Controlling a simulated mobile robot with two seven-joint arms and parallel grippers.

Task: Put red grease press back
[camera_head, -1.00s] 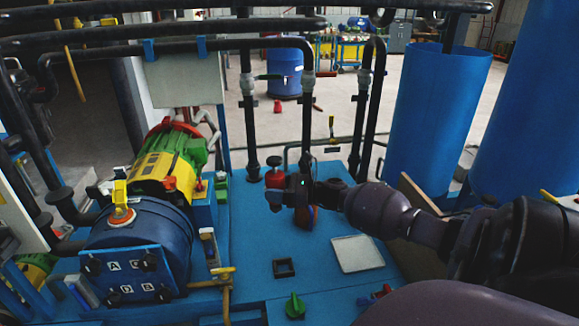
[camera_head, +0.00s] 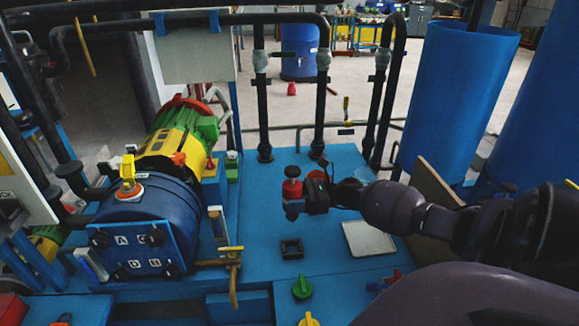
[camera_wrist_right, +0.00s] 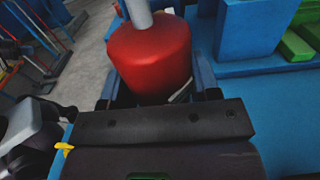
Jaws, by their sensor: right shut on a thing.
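The red grease press (camera_head: 292,188) is upright, a red body with a dark knob on top in the head view. My right gripper (camera_head: 296,206) is shut on it from the right, over the blue platform (camera_head: 265,210). In the right wrist view the red body (camera_wrist_right: 150,55) with a grey stem sits between the fingers; its lower part is hidden behind the gripper. A small black square holder (camera_head: 291,242) lies on the platform, nearer to me than the press, and looks empty. I cannot tell how high the press is above the platform. My left gripper is not in view.
A flat white tray (camera_head: 369,239) lies right of the square holder. A green knob (camera_head: 302,288) is at the near edge. A blue drum machine (camera_head: 150,215) and brass tap (camera_head: 233,262) stand left. Black pipes (camera_head: 264,120) rise behind the press.

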